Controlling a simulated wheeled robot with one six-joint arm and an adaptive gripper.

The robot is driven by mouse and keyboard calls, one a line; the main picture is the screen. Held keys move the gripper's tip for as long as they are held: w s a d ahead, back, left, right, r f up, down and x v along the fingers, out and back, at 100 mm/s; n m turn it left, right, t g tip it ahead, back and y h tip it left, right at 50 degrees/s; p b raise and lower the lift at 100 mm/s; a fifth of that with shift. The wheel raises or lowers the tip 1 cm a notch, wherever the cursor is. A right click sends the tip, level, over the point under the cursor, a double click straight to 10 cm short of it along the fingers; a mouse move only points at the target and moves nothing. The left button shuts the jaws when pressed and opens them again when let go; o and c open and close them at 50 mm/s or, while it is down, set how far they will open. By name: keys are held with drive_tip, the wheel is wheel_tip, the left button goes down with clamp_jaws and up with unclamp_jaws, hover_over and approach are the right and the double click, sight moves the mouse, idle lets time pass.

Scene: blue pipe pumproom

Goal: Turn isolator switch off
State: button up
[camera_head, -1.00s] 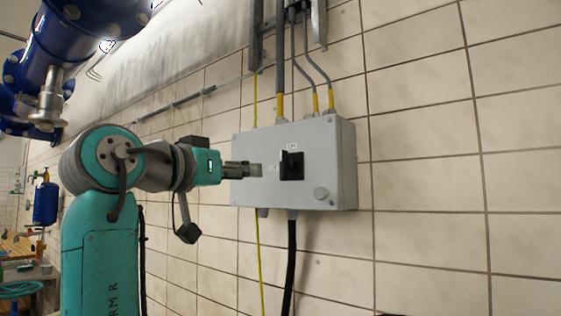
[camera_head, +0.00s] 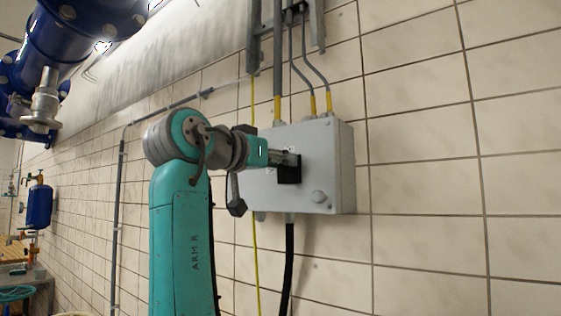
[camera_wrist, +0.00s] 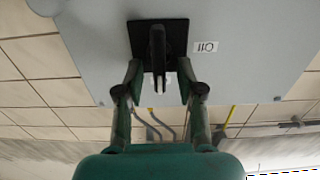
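The isolator switch is a black rotary handle (camera_wrist: 157,48) on a black square plate (camera_wrist: 175,28), on the front of a grey box. In the head view, the switch (camera_head: 289,173) is partly hidden behind my gripper (camera_head: 294,160). In the wrist view, my gripper (camera_wrist: 159,72) is open, with one finger on each side of the handle's near end. Gaps show between both fingers and the handle, so I see no clear grip. A small white label (camera_wrist: 204,47) is beside the plate.
The grey box (camera_head: 330,165) is fixed to a tiled wall. Conduits (camera_head: 278,60) enter its top and a black cable (camera_head: 289,260) leaves below. A yellow-green wire (camera_head: 254,260) runs down beside it. A blue pipe (camera_head: 95,30) hangs at upper left. The wall to the right is clear.

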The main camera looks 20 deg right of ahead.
drive_tip(key=shift+w+d, duration=0.25)
drive_tip(key=shift+d, duration=0.1)
drive_tip(key=shift+c, duration=0.2)
clamp_jaws()
